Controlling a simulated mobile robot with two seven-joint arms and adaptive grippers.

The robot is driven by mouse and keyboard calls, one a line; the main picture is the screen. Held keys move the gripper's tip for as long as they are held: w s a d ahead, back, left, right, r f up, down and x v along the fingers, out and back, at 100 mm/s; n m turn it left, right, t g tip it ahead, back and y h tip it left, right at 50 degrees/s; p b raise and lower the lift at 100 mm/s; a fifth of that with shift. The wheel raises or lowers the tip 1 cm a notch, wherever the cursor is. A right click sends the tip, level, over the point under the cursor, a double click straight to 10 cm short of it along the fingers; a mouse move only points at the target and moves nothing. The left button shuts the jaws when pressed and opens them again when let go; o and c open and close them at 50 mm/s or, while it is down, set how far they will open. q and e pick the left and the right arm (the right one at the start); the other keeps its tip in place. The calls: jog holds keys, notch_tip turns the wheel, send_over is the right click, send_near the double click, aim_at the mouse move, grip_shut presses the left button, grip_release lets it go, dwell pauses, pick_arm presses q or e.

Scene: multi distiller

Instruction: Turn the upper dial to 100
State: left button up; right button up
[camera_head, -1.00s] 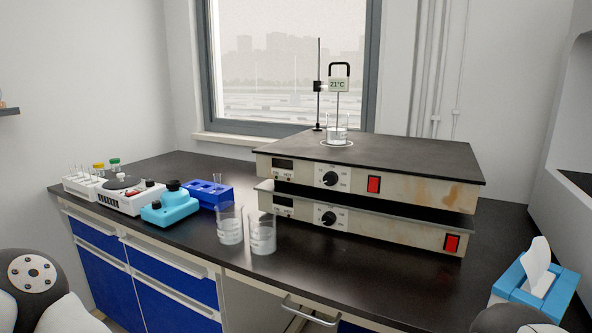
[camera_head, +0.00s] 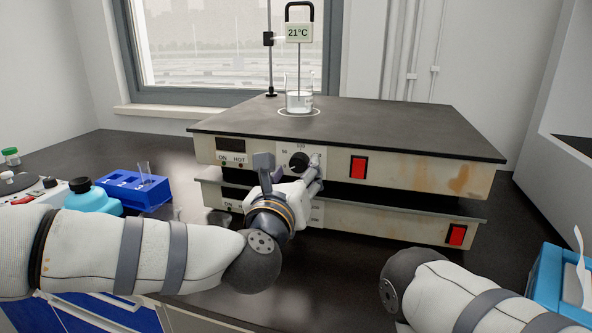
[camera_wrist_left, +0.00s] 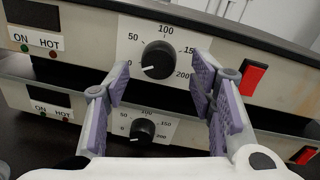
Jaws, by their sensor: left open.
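The upper dial (camera_head: 299,161) is a black round knob on the front of the upper hot plate (camera_head: 420,175). In the left wrist view the upper dial (camera_wrist_left: 159,58) has its white mark pointing to the lower left, near 0; 100 is at the top of its scale. My left gripper (camera_head: 291,166) is open and empty in front of the dial. In the left wrist view its purple finger pads (camera_wrist_left: 160,75) stand left and right of the dial, apart from it. The lower dial (camera_wrist_left: 142,130) sits below, between the fingers. My right gripper is out of view.
A beaker (camera_head: 299,101) with a 21°C thermometer (camera_head: 299,32) stands on the upper plate. Red switches (camera_head: 358,167) are right of the dials.

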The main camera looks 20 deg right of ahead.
pick_arm(q)
jog(key=shift+x, duration=0.8)
jog(key=shift+c, duration=0.2)
jog(key=c, duration=1.1)
